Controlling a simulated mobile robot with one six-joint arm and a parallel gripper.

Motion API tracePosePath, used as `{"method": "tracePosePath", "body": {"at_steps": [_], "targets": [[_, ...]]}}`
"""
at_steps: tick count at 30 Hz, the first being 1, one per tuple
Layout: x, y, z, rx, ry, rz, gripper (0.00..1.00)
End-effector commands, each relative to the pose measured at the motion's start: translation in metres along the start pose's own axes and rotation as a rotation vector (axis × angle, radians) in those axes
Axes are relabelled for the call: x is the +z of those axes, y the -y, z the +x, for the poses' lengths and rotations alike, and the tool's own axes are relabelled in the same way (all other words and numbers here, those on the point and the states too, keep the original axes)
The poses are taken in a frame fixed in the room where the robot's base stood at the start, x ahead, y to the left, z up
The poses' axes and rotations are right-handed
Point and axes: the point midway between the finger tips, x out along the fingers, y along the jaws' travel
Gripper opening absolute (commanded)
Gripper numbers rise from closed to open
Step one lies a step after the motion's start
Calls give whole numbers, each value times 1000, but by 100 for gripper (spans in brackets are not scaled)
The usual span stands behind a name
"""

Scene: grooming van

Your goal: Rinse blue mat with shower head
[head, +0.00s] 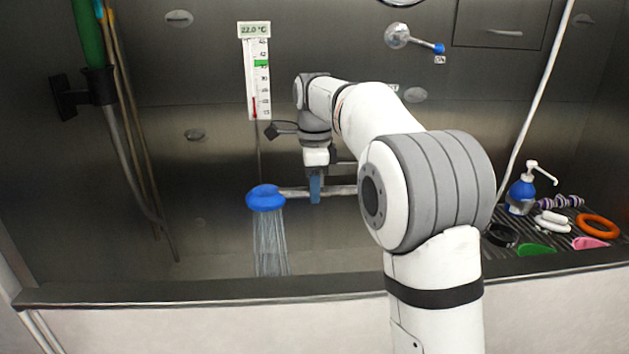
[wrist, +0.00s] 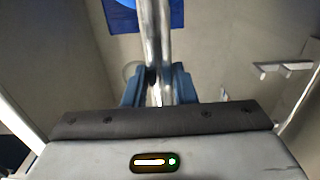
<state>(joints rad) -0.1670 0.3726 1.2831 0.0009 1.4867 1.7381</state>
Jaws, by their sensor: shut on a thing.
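The shower head (head: 265,197) has a round blue head and a silver handle (head: 341,190). Water streams down from it into the tub. My gripper (head: 315,190) is shut on the handle above the tub; the wrist view shows the handle between its blue fingers (wrist: 158,85). In the wrist view the blue mat (wrist: 170,14) lies flat below, at the top edge and partly cut off, with the handle and shower head across it. In the head view the mat is hidden behind the tub's front rim. I cannot tell where the water lands on it.
The tub's front rim (head: 200,291) runs across the near side. A lever with a blue knob (head: 438,48) is on the back wall. A rack at right holds a blue pump bottle (head: 521,194), an orange ring (head: 597,226) and other small items. A thermometer (head: 259,80) hangs behind.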

Motion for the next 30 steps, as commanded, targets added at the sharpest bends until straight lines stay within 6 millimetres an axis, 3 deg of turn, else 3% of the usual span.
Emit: {"method": "tracePosePath", "body": {"at_steps": [30], "targets": [[12,0,6,-1,0,0,0]]}}
